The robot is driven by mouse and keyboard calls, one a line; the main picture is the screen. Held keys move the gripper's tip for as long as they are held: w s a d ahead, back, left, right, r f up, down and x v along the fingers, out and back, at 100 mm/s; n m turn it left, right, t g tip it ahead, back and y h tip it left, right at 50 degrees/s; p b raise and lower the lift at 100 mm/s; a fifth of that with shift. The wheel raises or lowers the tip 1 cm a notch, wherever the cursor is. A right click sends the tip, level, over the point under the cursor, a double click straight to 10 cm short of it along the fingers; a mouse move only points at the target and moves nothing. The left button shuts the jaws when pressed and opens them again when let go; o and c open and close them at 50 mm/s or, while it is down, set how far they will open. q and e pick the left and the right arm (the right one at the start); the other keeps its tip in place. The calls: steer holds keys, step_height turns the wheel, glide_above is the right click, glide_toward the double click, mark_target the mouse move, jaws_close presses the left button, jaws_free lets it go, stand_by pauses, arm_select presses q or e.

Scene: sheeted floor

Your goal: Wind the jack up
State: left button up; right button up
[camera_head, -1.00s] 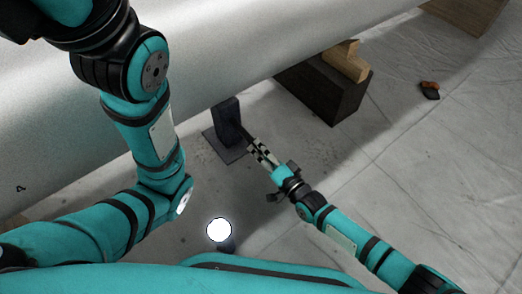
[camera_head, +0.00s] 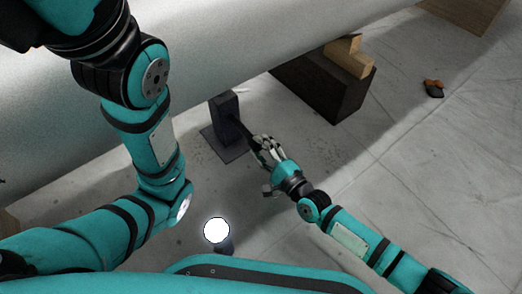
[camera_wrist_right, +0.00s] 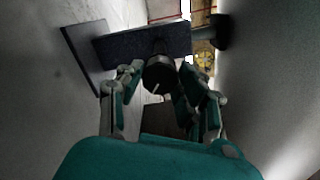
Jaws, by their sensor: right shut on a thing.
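The jack (camera_head: 225,115) is a dark upright post on a flat square base plate, standing under the large pale cylinder. It also shows in the right wrist view (camera_wrist_right: 125,48), lying sideways in the picture. A dark crank handle (camera_head: 241,130) slopes from the jack towards my right gripper (camera_head: 266,145). My right gripper is shut on the handle; in the right wrist view the handle's round dark end (camera_wrist_right: 159,76) shows between the fingers. My left arm comes in from the left, but its gripper is out of view.
The large pale cylinder (camera_head: 250,50) spans the top above the jack. A dark block (camera_head: 325,90) with a wooden piece (camera_head: 349,58) on it stands right of the jack.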

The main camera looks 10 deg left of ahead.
steer(key=m, duration=0.1)
steer(key=m+b, duration=0.1)
steer(key=shift+f+m, duration=0.25)
steer(key=shift+m, duration=0.15)
steer(key=shift+m+b, duration=0.35)
steer(key=shift+m, duration=0.55)
steer(key=shift+r+m, duration=0.1)
steer(key=shift+m, duration=2.5)
steer(key=o, duration=1.1)
steer(key=shift+o, duration=0.2)
steer(key=shift+s, duration=0.1)
steer(key=v, duration=1.2)
